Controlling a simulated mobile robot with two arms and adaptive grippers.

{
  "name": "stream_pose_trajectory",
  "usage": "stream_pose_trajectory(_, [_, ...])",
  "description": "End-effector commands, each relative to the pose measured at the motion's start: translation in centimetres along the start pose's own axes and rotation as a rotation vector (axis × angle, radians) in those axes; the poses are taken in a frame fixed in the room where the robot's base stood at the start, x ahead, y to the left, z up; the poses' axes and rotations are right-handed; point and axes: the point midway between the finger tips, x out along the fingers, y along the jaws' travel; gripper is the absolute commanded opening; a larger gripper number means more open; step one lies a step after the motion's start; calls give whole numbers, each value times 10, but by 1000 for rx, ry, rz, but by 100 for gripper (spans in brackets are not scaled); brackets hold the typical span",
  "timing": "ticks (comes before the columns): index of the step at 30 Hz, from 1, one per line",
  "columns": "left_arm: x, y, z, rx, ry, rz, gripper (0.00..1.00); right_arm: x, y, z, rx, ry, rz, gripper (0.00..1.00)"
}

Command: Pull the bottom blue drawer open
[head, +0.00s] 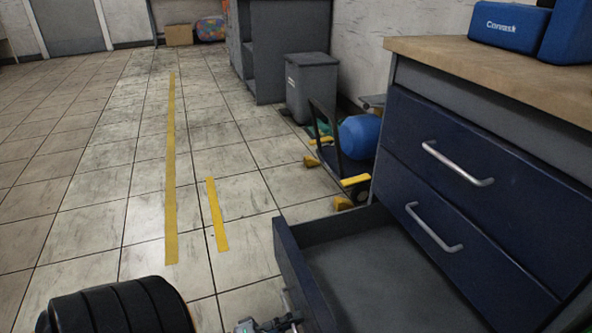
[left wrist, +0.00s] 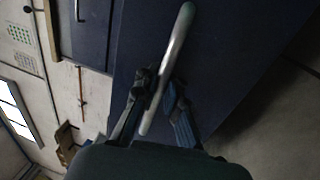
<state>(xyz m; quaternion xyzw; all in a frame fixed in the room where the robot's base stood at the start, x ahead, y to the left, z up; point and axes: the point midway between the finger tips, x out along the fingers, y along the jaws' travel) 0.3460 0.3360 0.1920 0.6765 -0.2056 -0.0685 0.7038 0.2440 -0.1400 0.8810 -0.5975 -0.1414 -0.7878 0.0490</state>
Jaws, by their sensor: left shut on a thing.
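The bottom blue drawer (head: 291,262) is pulled well out of the cabinet, and its empty grey inside shows from above in the head view. Its metal handle (left wrist: 172,48) crosses the left wrist view at a slant in front of the blue drawer front (left wrist: 225,60). My left gripper (left wrist: 159,90) is shut on this handle, one finger on each side of it. In the head view only a small part of the gripper (head: 268,326) shows at the bottom edge, beside the drawer front. My right gripper is not in view.
Two upper drawers (head: 490,150) are shut, with metal handles. Blue boxes (head: 510,25) stand on the wooden top (head: 470,58). A cart with a blue cylinder (head: 360,137) and a grey bin (head: 312,85) stand behind the cabinet. The tiled floor (head: 100,215) at left is clear.

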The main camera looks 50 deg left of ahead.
Motion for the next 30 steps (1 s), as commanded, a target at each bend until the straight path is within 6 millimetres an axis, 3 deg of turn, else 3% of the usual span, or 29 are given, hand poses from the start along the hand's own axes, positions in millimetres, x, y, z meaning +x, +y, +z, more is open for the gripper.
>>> stream_pose_trajectory(5, [-2, -2, 0, 0, -1, -8, 0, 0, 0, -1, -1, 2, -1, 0])
stream_pose_trajectory(6, [-2, -2, 0, 0, -1, -8, 14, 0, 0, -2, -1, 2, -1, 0])
stream_pose_trajectory(9, [-1, -2, 0, 0, -1, -7, 33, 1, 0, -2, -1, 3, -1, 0])
stream_pose_trajectory(20, [-4, -1, 0, 1, 0, -4, 33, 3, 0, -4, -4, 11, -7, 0])
stream_pose_trajectory(23, [-15, -2, 0, 1, 0, -6, 33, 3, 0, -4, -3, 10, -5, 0])
stream_pose_trajectory(30, [-66, -2, 0, 2, 0, -9, 33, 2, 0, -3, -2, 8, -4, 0])
